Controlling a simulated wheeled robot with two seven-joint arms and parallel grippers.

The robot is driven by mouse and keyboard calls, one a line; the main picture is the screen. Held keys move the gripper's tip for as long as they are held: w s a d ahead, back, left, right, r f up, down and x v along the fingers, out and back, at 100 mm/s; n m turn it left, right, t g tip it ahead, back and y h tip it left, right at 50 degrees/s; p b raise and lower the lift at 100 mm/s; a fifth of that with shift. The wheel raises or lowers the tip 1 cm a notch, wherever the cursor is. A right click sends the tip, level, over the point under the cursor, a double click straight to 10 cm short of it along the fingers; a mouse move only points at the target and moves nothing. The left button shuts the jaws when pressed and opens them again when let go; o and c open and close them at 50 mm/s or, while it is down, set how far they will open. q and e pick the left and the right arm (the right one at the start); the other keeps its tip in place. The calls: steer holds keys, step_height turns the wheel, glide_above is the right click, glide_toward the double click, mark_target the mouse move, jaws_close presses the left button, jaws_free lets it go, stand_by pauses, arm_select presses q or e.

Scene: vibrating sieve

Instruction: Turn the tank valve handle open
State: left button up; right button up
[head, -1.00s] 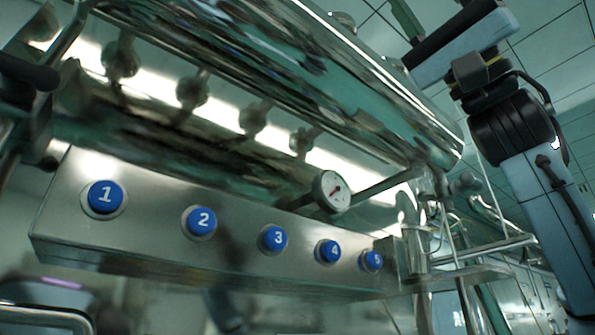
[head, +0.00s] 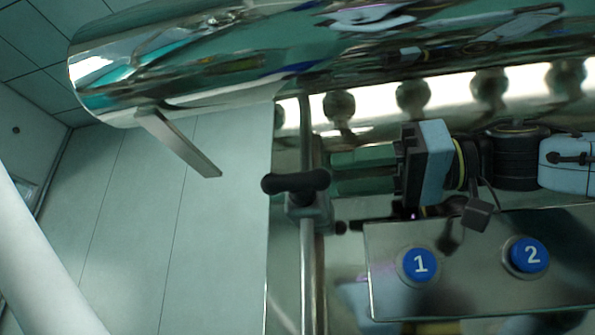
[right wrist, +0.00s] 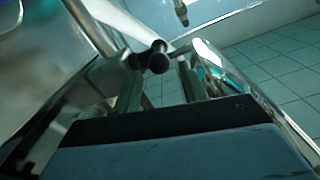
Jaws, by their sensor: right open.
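The black valve handle (head: 296,183) lies crosswise on its valve on a vertical metal pipe (head: 307,265), below the shiny tank (head: 190,60). My right gripper (head: 334,172) comes in from the right, open, with its fingertips close to the handle's right end. In the right wrist view the handle's rounded black end (right wrist: 157,58) shows at the gap between the two fingers (right wrist: 160,75). I cannot tell whether the fingers touch it. My left gripper is not in view.
A metal panel (head: 465,270) with blue buttons 1 and 2 sits just below my right arm. A flat metal bracket (head: 180,143) hangs from the tank, left of the handle. Rounded fittings line the tank's underside. Pale wall panels lie behind on the left.

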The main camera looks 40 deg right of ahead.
mark_target(298, 189)
steer(key=p+x, duration=0.1)
steer(key=x, duration=0.5)
steer(key=shift+w+a, duration=0.1)
steer(key=shift+w, duration=0.15)
steer(key=shift+w+a, duration=0.45)
steer(key=shift+w, duration=0.05)
steer(key=shift+c, duration=0.4)
jaws_close()
steer(key=shift+s+f+y+b, duration=0.1)
steer(key=shift+f+y+b, duration=0.05)
steer(key=shift+y+b, duration=0.2)
steer(key=shift+t+b, duration=0.3)
steer(key=shift+b, duration=0.05)
steer(key=shift+y, duration=0.25)
